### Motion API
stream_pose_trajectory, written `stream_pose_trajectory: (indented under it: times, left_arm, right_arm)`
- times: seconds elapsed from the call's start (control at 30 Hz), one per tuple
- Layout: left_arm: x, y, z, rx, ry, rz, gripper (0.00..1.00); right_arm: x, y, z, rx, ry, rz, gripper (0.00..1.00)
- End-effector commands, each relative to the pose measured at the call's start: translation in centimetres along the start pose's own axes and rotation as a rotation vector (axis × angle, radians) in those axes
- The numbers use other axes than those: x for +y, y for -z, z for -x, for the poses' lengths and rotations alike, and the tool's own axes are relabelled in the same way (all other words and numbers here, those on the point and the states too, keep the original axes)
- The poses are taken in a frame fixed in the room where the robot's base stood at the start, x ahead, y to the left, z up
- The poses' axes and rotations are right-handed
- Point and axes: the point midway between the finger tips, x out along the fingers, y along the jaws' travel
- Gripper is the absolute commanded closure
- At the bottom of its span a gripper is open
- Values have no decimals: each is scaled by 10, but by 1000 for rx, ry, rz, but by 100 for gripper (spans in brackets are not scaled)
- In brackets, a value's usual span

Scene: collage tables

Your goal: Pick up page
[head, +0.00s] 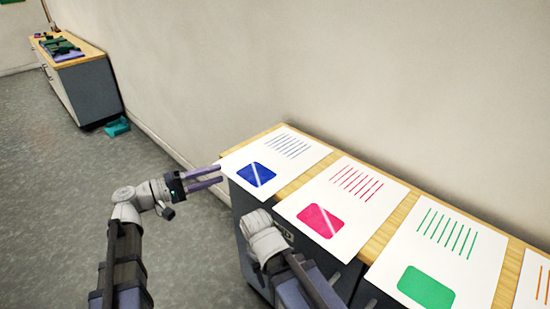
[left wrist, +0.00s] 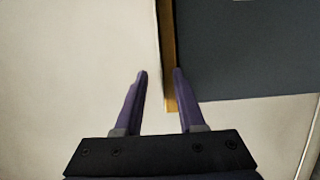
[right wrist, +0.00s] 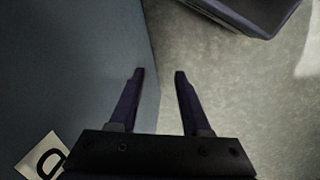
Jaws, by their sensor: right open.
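Several white pages lie in a row on the wooden tabletop (head: 285,188). The blue page (head: 274,158) is farthest, then the pink page (head: 343,205), the green page (head: 440,250) and the partly visible orange page (head: 532,280). My left gripper (head: 221,174) is open, its purple fingers at the blue page's left edge. In the left wrist view, its parted fingertips (left wrist: 160,73) are near the wooden edge strip (left wrist: 167,50); I cannot tell whether they touch the page. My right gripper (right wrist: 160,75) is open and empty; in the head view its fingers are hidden.
The grey cabinet (head: 250,210) stands against the wall. The right wrist view shows its side (right wrist: 70,65) with a lettered label (right wrist: 42,157). A second cabinet (head: 85,90) with items on top stands far left, a teal object (head: 117,127) beside it. Floor on the left is clear.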

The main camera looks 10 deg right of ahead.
Motion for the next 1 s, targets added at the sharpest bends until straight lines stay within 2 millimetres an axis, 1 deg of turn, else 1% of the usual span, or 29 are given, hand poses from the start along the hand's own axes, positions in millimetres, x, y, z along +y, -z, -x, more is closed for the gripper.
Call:
stream_pose_trajectory:
  times: [0.1,0.2,0.3,0.47,0.8,1.0]
  left_arm:
    - [-1,5,-19,-3,0,0,61]
    - [0,4,-32,-3,0,0,61]
    - [0,4,-36,-1,0,0,61]
    - [0,4,-35,0,0,0,61]
    - [0,4,-35,0,0,0,100]
    - [-1,4,-35,0,1,0,100]
  right_arm:
    - [0,0,-1,0,0,0,52]
    - [0,0,0,0,0,0,52]
    - [0,0,0,0,0,0,52]
    - [0,0,0,0,0,0,52]
    - [0,0,0,0,0,0,52]
    - [0,0,0,0,0,0,52]
